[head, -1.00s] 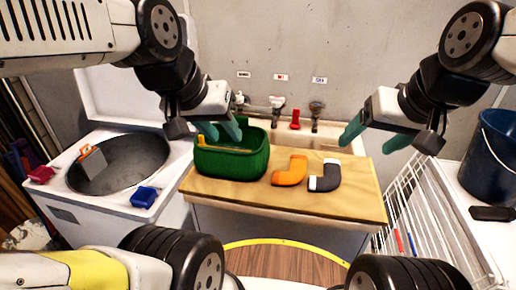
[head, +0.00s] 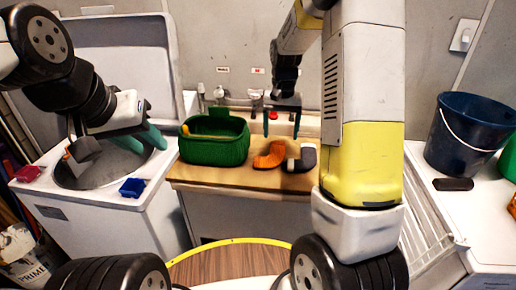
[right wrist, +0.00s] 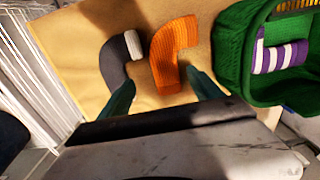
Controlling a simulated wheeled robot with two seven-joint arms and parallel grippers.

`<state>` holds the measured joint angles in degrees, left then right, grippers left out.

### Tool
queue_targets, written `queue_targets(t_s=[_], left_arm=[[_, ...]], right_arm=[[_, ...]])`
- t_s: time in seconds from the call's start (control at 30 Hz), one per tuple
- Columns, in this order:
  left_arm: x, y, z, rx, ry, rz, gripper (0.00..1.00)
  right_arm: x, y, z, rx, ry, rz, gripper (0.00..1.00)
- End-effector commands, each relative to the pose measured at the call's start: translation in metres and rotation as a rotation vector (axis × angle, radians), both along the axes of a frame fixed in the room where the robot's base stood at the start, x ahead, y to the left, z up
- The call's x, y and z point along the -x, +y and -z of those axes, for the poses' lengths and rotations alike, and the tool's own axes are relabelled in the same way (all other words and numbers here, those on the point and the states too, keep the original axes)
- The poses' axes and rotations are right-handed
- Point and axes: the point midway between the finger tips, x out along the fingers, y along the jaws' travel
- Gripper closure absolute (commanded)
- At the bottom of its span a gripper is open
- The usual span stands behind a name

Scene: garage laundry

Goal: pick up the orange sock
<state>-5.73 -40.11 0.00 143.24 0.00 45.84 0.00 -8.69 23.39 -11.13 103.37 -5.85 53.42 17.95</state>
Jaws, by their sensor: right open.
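The orange sock (head: 269,156) lies bent on the wooden counter (head: 215,177), right of the green basket. In the right wrist view the orange sock (right wrist: 172,52) lies ahead of my fingers, beside a dark grey sock (right wrist: 117,58) with a light cuff. My right gripper (head: 281,122) is open and empty above the counter, over the orange sock; it also shows in the right wrist view (right wrist: 160,92), its green fingers apart. My left gripper (head: 150,142) hangs over the washing machine at the left, its green fingers apart and nothing between them. The grey sock (head: 303,158) is partly hidden by my right arm.
The green basket (head: 214,149) stands on the counter's left; a purple-and-white striped item (right wrist: 281,57) lies in it. The washer drum (head: 95,168) is open, with a blue item (head: 132,187) on its front edge. A dark blue bucket (head: 467,135) stands at the right.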

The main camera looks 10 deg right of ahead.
Motion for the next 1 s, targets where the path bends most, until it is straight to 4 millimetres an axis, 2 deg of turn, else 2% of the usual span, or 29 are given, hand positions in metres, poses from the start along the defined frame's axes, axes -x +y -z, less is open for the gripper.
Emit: queue_targets(t_s=[0.53,0.67,0.87,1.0], left_arm=[[0.000,0.000,0.000,0.000,0.000,0.000,0.64],[0.000,0.000,0.000,0.000,0.000,0.000,0.64],[0.000,0.000,0.000,0.000,0.000,0.000,0.64],[0.000,0.000,0.000,0.000,0.000,0.000,0.64]], right_arm=[[0.001,0.009,0.069,0.002,0.006,0.001,0.25],[0.000,0.009,0.077,0.001,0.002,0.001,0.25],[0.000,0.009,0.078,0.001,0.002,0.000,0.25],[0.000,0.009,0.078,0.002,0.002,0.000,0.49]])
